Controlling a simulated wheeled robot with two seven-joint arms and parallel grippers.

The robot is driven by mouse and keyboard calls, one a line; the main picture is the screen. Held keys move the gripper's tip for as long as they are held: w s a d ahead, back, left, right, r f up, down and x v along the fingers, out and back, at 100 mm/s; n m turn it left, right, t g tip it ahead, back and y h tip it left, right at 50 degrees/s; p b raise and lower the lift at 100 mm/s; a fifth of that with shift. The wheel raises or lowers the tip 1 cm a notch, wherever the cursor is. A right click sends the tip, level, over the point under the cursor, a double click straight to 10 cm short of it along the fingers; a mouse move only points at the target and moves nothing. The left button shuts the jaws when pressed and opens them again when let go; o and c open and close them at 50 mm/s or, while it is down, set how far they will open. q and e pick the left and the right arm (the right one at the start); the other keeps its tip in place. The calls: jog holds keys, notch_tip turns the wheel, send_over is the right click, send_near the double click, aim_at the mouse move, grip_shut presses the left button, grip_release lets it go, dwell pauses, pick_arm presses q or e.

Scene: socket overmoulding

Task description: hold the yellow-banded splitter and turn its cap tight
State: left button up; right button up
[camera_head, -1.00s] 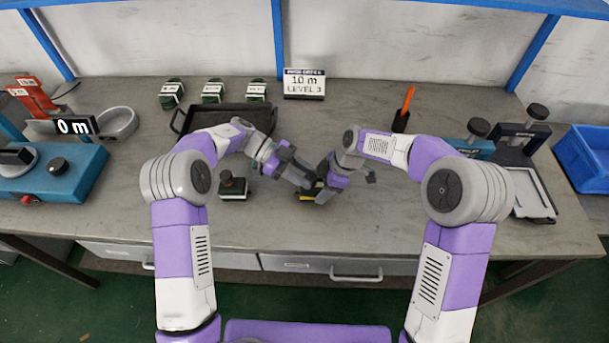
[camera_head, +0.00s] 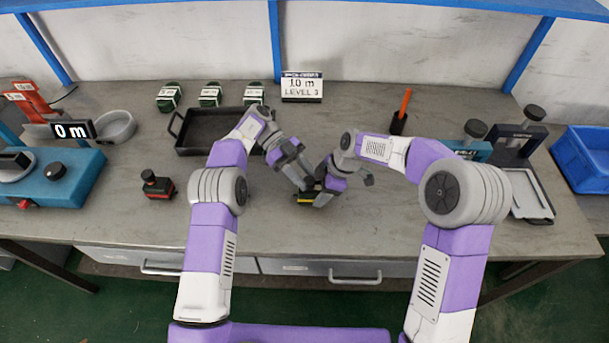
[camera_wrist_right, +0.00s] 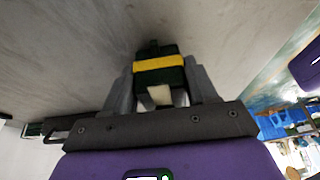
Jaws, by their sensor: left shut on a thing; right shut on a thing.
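The yellow-banded splitter (camera_head: 305,198) is a small dark block on the bench in front of me, mostly covered by my grippers in the head view. In the right wrist view the splitter (camera_wrist_right: 160,66) shows its yellow band, between the fingers of my right gripper (camera_wrist_right: 160,92). My right gripper (camera_head: 322,190) is shut on it from the right. My left gripper (camera_head: 310,182) comes down from the upper left and is shut at the top of the splitter, where the cap is; the cap itself is hidden.
A red-banded block with a black knob (camera_head: 157,186) stands left of my left arm. A black tray (camera_head: 195,142) lies behind, with several green-and-white blocks (camera_head: 210,95) beyond it. A teal device (camera_head: 60,178) is at left, an orange-topped holder (camera_head: 400,118) at back right.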

pick_arm(q)
jog(key=shift+r, duration=0.3)
jog(key=o, duration=0.8)
jog(key=shift+o, duration=1.3)
jog(key=shift+f, duration=0.15)
jog(key=shift+h, duration=0.3)
